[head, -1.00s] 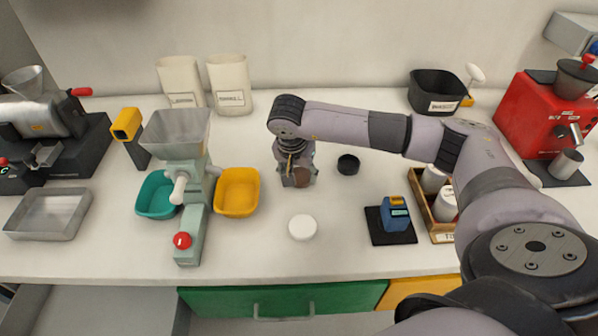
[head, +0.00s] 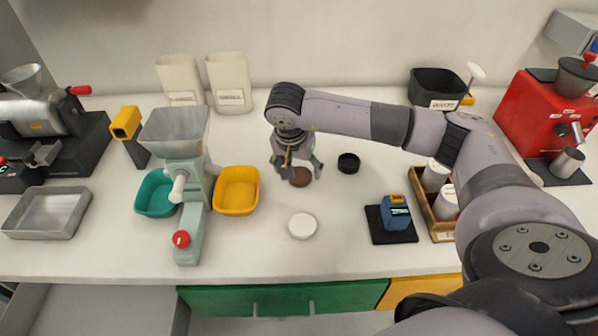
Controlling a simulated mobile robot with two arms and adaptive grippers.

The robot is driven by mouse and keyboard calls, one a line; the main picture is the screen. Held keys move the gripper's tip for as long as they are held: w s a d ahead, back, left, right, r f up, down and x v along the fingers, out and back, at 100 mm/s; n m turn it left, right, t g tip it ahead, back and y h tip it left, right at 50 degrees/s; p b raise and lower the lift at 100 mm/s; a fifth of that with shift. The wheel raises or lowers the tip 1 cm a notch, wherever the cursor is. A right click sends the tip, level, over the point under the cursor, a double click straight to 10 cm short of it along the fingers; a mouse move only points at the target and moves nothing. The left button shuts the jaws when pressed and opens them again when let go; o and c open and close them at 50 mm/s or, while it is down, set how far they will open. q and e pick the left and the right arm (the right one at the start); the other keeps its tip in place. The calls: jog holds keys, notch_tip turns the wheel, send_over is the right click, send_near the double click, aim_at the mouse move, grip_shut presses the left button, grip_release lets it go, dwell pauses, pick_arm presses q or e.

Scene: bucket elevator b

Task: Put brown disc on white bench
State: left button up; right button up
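The brown disc (head: 300,178) lies flat on the white bench (head: 345,235), behind a white round disc (head: 302,226). My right gripper (head: 298,168) is just above the brown disc, pointing down. Its fingers are spread to the sides of the disc and hide part of its back edge. It looks open and holds nothing. My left gripper is not in view.
A black round cup (head: 348,163) is right of my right gripper. A yellow bin (head: 237,190) and a green grinder (head: 190,205) stand to the left. A blue device (head: 396,212) on a black pad is to the right. The front middle of the bench is clear.

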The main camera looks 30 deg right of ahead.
jog(key=b+v, duration=0.1)
jog(key=v, duration=0.8)
jog(key=shift+a+r+b, duration=0.15)
jog(key=shift+r+b, duration=0.15)
jog(key=shift+r, duration=0.05)
